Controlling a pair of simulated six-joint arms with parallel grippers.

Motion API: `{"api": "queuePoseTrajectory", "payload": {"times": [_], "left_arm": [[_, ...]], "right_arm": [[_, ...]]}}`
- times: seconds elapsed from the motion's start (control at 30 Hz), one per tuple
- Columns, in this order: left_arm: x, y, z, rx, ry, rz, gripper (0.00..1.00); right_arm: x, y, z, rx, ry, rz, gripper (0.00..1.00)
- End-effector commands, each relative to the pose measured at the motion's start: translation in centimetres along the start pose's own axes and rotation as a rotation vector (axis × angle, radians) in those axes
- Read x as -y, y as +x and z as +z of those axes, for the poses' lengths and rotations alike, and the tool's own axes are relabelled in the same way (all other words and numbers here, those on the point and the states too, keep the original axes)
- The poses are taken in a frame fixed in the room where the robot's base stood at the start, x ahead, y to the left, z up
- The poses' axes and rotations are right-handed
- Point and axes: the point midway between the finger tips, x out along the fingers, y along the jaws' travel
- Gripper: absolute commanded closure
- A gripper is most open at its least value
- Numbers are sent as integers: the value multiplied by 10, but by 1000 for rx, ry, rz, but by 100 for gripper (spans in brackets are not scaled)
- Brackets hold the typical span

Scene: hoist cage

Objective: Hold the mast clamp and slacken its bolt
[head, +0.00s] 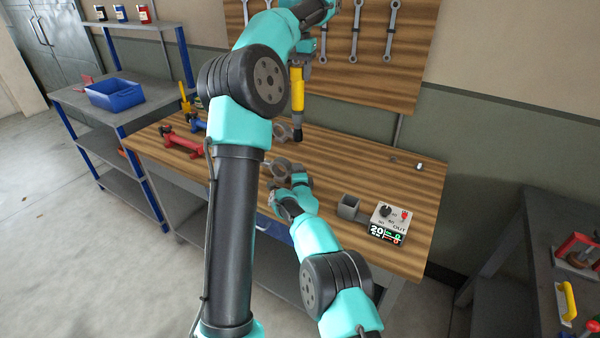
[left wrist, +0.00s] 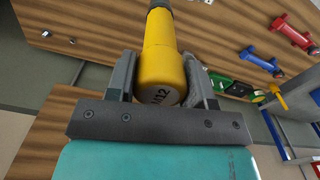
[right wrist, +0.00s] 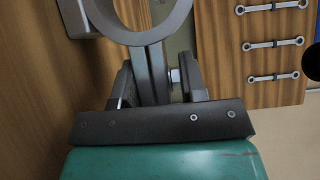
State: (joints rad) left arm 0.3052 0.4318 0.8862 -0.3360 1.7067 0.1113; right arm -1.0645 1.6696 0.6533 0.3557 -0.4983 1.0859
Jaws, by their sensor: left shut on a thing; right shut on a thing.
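My left gripper (head: 302,64) is shut on a yellow tool (head: 298,88) with a dark socket end pointing down. In the left wrist view the yellow body (left wrist: 165,62), marked M12, sits between the fingers. The tip hangs above or near the bench; contact cannot be told. My right gripper (head: 291,187) is shut on the grey mast clamp (head: 279,170). In the right wrist view the clamp's ring (right wrist: 183,22) rises beyond the fingers, its two lugs sit between them, and a pale bolt (right wrist: 174,76) shows at the right lug. The tool is apart from this bolt.
Red (head: 184,146) and blue (head: 198,123) tools lie left on the wooden bench (head: 335,157). A grey cup (head: 348,207) and control box (head: 391,220) stand right. The back-right bench is mostly clear.

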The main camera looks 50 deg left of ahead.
Motion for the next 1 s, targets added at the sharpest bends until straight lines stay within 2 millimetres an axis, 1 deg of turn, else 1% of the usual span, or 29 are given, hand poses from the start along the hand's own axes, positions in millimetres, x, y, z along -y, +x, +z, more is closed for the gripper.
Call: {"api": "queuePoseTrajectory", "payload": {"times": [0.13, 0.23, 0.37, 0.47, 0.67, 0.8, 0.9, 1.0], "left_arm": [[0, -1, 0, -1, 1, 0, 100], [-4, 0, 0, -1, 9, 0, 100], [-19, 5, 2, 1, 43, -1, 100], [-39, 12, 5, 2, 90, -1, 100], [-95, 32, 19, 2, 222, -2, 100], [-134, 48, 36, 2, 320, -2, 100], [-160, 60, 50, 1, 388, -2, 100], [-181, 70, 64, 1, 447, -1, 100]], "right_arm": [[0, 0, 0, 0, 0, 0, 100], [0, 0, 0, 0, 0, 0, 100], [0, 0, 0, 0, 0, 0, 100], [0, 0, 0, 0, 0, 0, 100], [0, 0, 0, 0, 0, 0, 100], [0, 0, 0, 0, 0, 0, 100], [0, 0, 0, 0, 0, 0, 100], [0, 0, 0, 0, 0, 0, 100]]}}
